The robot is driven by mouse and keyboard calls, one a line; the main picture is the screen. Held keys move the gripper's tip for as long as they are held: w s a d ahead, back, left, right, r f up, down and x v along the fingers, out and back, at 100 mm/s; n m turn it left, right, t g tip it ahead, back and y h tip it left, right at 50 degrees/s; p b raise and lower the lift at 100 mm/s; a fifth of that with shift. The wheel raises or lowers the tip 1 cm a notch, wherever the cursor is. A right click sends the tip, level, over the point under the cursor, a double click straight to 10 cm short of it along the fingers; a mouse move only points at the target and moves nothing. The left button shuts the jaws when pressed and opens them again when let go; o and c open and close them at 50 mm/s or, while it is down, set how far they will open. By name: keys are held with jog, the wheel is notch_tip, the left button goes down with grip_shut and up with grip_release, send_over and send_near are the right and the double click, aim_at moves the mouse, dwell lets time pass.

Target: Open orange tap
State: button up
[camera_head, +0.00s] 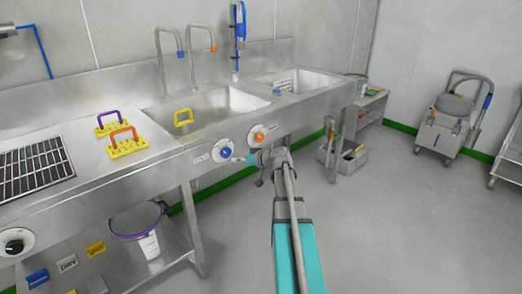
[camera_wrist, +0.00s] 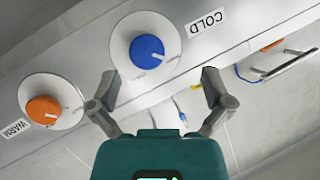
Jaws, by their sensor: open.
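The orange tap knob (camera_head: 259,137) sits on a white round plate on the sink's front panel, to the right of the blue knob (camera_head: 226,152). In the wrist view the orange knob (camera_wrist: 44,110) is at the left, beside a WARM label (camera_wrist: 15,130). The blue knob (camera_wrist: 147,51) is at the upper middle, beside a COLD label (camera_wrist: 207,22). My gripper (camera_wrist: 158,82) is open and empty, with its fingers below and either side of the blue knob in that view. In the head view my gripper (camera_head: 241,159) is close to the blue knob, apart from the orange one.
The steel sink counter (camera_head: 170,155) runs along the wall. An orange-tipped spout (camera_head: 199,45) and a blue-tipped spout (camera_head: 165,45) stand behind the basin. A bucket (camera_head: 138,222) is on the lower shelf.

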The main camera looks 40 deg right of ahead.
aim_at(261, 139)
jog(key=s+d+m+t+h+b, duration=0.1)
jog(key=d+t+h+b, duration=0.1)
jog(key=d, duration=0.7)
jog(key=s+d+f+m+t+h+b, duration=0.1)
jog(key=s+d+t+h+b, duration=0.1)
jog(key=d, duration=0.8)
jog(key=shift+s+d+f+t+b, duration=0.2)
jog(key=shift+t+b, duration=0.3)
jog(key=shift+b, duration=0.45)
jog(key=shift+w, duration=0.15)
jog(key=w, duration=0.4)
jog(key=w+a, duration=0.1)
jog(key=w, duration=0.8)
jog(key=shift+w+a, duration=0.15)
jog(key=shift+w, duration=0.15)
jog(key=shift+c, duration=0.3)
jog(key=c, duration=1)
jog(key=shift+c, duration=0.2)
